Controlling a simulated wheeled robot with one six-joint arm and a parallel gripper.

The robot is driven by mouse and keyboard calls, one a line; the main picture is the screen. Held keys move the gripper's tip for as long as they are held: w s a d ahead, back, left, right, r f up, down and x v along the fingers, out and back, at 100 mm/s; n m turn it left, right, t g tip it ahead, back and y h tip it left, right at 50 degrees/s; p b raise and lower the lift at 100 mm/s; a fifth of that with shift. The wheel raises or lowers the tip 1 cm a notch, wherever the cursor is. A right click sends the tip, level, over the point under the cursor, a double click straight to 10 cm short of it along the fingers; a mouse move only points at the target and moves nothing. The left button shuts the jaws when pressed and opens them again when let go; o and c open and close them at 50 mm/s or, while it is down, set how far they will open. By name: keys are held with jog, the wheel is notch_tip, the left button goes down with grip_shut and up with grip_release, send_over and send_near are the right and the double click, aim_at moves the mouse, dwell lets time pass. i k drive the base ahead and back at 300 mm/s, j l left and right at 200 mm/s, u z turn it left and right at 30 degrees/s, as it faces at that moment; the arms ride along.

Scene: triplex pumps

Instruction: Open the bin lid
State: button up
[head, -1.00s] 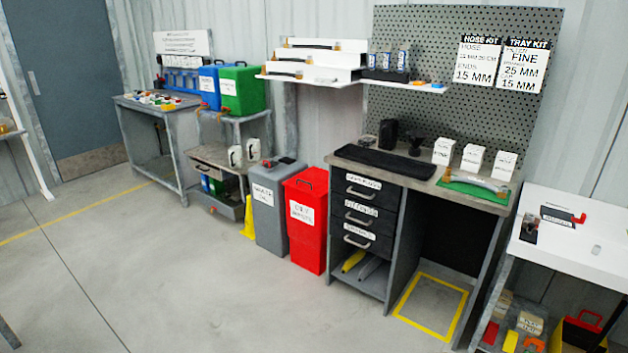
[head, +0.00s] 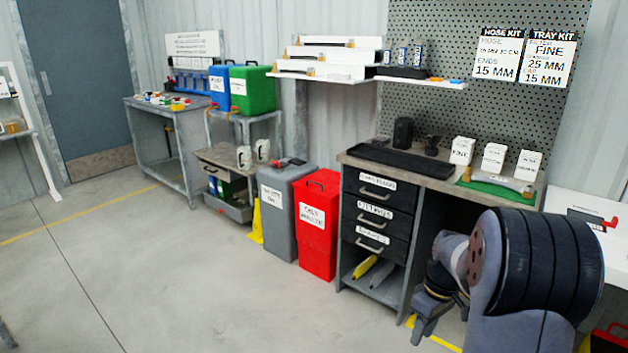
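A red bin (head: 316,240) with a white label stands on the floor left of the workbench. Its red lid (head: 318,188) is down and has a dark handle. A grey bin (head: 275,225) with a white label stands directly to its left, with a small red and dark item on its top. My gripper (head: 428,318) is in the lower right of the head view, in front of the workbench's open bay. It is apart from both bins, to the right of the red one. Its fingers point downward, and their gap is not clear.
The workbench (head: 438,180) with dark drawers stands right of the red bin, with a black tray and white boxes on top. A yellow wedge-shaped item (head: 256,222) is by the grey bin. The floor in front of the bins is clear.

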aim_at(324, 183)
jog(key=i+u, duration=0.1)
jog(key=i, duration=0.4)
jog(key=i+u, duration=0.15)
jog(key=i, duration=0.3)
jog(key=i+u, duration=0.1)
jog(key=i, duration=0.4)
jog(key=i+l+u, duration=0.15)
jog(key=i, duration=0.35)
jog(key=i+l+u, duration=0.1)
jog(key=i, duration=0.35)
jog(key=i+l+u, duration=0.15)
jog(key=i, duration=0.35)
jog(key=i+l+z, duration=0.3)
jog(key=i+l, duration=0.15)
jog(key=l, duration=0.1)
